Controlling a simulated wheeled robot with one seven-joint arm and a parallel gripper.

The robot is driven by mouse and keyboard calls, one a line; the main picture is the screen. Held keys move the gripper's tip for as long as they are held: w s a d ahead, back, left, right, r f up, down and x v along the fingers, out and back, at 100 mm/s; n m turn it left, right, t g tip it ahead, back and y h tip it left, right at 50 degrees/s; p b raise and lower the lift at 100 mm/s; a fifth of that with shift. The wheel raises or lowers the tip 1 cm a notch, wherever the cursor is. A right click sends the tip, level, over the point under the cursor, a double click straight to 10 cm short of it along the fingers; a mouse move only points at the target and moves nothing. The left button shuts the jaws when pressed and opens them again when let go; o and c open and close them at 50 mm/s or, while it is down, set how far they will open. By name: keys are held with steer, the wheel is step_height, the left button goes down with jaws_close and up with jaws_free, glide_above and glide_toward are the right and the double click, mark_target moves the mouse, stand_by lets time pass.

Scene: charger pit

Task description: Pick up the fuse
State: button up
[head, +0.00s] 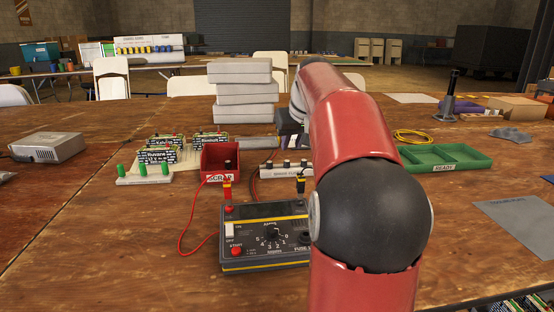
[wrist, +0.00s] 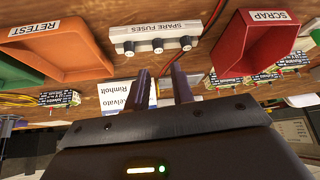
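The white spare-fuse rack (head: 280,173) stands behind the charger, partly covered by my arm in the head view. In the head view my arm hides the fingertips. The black charger (head: 262,258) has its fuse area partly hidden.
The red SCRAP bin (head: 221,159) is left of the rack. The green READY tray (head: 446,158) is at right. An orange RETEST bin (wrist: 62,50) shows in the wrist view. Battery packs (head: 160,155), stacked grey boxes (head: 243,90) and a red cable (head: 184,240) lie around.

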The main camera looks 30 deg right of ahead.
mark_target(287, 161)
steer(key=x, duration=0.7)
steer(key=shift+s+f, duration=0.1)
steer(key=shift+f, duration=0.2)
steer(key=c, duration=0.4)
